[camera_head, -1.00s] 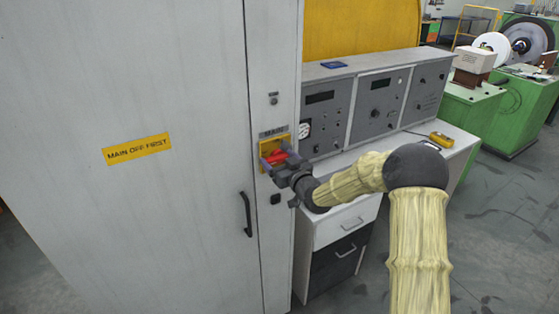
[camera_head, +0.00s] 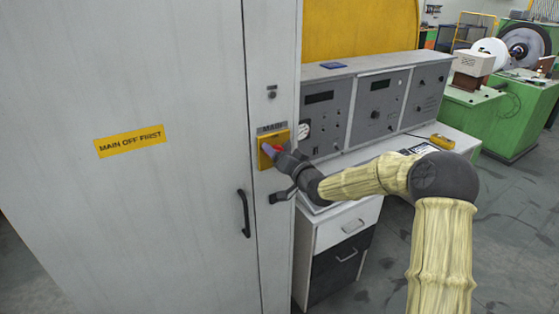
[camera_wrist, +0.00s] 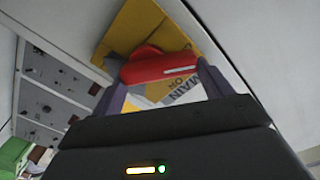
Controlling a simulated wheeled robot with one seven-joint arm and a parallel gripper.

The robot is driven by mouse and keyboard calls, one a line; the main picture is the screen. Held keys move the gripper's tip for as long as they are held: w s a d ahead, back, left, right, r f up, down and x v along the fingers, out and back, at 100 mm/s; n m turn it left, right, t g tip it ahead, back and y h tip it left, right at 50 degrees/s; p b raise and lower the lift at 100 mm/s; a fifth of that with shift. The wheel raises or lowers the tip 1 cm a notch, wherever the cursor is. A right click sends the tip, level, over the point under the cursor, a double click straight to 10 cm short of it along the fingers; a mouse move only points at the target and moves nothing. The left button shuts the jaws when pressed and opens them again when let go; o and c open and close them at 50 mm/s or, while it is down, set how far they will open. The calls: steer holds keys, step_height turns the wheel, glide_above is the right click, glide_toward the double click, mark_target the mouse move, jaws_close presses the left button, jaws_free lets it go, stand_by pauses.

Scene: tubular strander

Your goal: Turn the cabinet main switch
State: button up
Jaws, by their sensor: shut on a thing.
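The main switch has a red handle (camera_head: 267,148) on a yellow plate (camera_head: 283,138), set in the narrow strip of the grey cabinet's front. In the wrist view the red handle (camera_wrist: 150,70) spans between the two purple-grey fingertips. My gripper (camera_head: 271,153) is shut on this handle, and it also shows in the wrist view (camera_wrist: 162,78). The yellow plate (camera_wrist: 150,28) and part of a label reading "MAIN ON" (camera_wrist: 185,92) appear tilted behind the handle. In the head view the fingers hide part of the handle.
The cabinet door has a black pull handle (camera_head: 245,213) and a "MAIN OFF FIRST" sign (camera_head: 130,141). A grey control console (camera_head: 375,105) stands on the desk to the right, above a drawer unit (camera_head: 343,235). A yellow handheld device (camera_head: 442,141) lies on the desk.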

steer(key=m, duration=0.2)
steer(key=m+b, duration=0.1)
steer(key=m, duration=0.1)
steer(key=d+m+b, duration=0.1)
steer(key=shift+w+f+m, duration=0.15)
steer(key=shift+w+m, duration=0.15)
steer(key=shift+m, duration=0.1)
steer(key=m+b, duration=0.1)
steer(key=m, duration=0.1)
steer(key=m+b, duration=0.1)
steer(key=m, duration=0.2)
steer(key=shift+w+d+f, duration=0.1)
steer(key=shift+w+d, duration=0.05)
steer(key=shift+d, duration=0.05)
steer(key=shift+m+b, duration=0.3)
steer(key=o, duration=1)
steer(key=b+v, duration=0.4)
steer(key=v, duration=1.3)
steer(key=shift+d+b, duration=0.2)
steer(key=shift+b, duration=0.1)
